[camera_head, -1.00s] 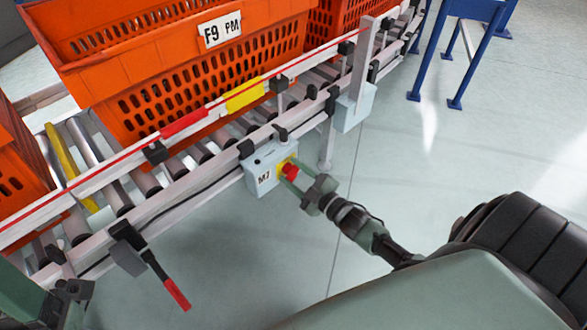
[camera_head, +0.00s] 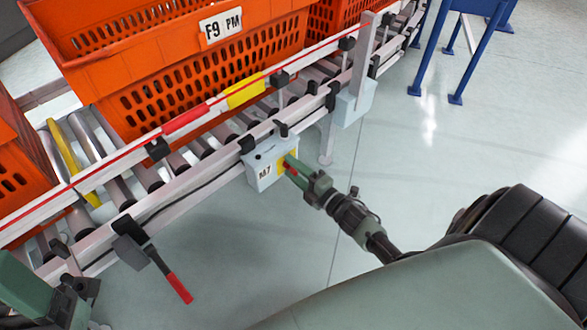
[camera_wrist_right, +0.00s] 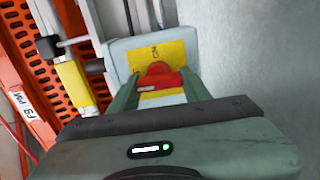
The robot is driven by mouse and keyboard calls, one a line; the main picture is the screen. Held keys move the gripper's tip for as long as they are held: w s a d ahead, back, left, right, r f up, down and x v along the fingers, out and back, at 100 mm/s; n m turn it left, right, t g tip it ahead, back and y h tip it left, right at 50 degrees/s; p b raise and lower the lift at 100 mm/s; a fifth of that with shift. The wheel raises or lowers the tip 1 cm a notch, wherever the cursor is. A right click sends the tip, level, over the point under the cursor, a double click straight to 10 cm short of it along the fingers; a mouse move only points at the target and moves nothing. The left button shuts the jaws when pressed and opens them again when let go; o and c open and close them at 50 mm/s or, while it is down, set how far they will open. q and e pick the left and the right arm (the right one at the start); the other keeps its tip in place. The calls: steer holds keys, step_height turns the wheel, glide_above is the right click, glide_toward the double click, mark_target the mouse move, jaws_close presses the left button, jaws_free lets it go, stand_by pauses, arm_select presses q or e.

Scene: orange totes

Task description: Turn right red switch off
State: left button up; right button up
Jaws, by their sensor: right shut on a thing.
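The red switch (camera_wrist_right: 158,78) sits on a yellow plate (camera_wrist_right: 165,58) on the front of a light grey box (camera_head: 261,171) marked "M7", fixed to the conveyor's side rail. My right gripper (camera_head: 292,165) is at the box front. In the right wrist view its two green fingers (camera_wrist_right: 158,90) are on either side of the red switch and shut on it. In the head view the fingers hide most of the switch. Part of my left arm shows at the lower left of the head view; its fingertips cannot be made out clearly.
Orange totes (camera_head: 190,75) stand on the roller conveyor behind the box. A lever with a red handle (camera_head: 178,287) hangs from the rail at the left. A second grey box (camera_head: 353,103) is farther along. Blue legs (camera_head: 467,52) stand at the upper right. The floor in front is clear.

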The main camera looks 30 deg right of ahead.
steer(key=shift+n, duration=0.3)
steer(key=o, duration=1.4)
steer(key=shift+c, duration=0.2)
steer(key=s+d+p, duration=0.1)
steer(key=s+p, duration=0.1)
steer(key=s, duration=0.5)
steer(key=shift+s+d, duration=0.15)
steer(key=shift+s, duration=0.25)
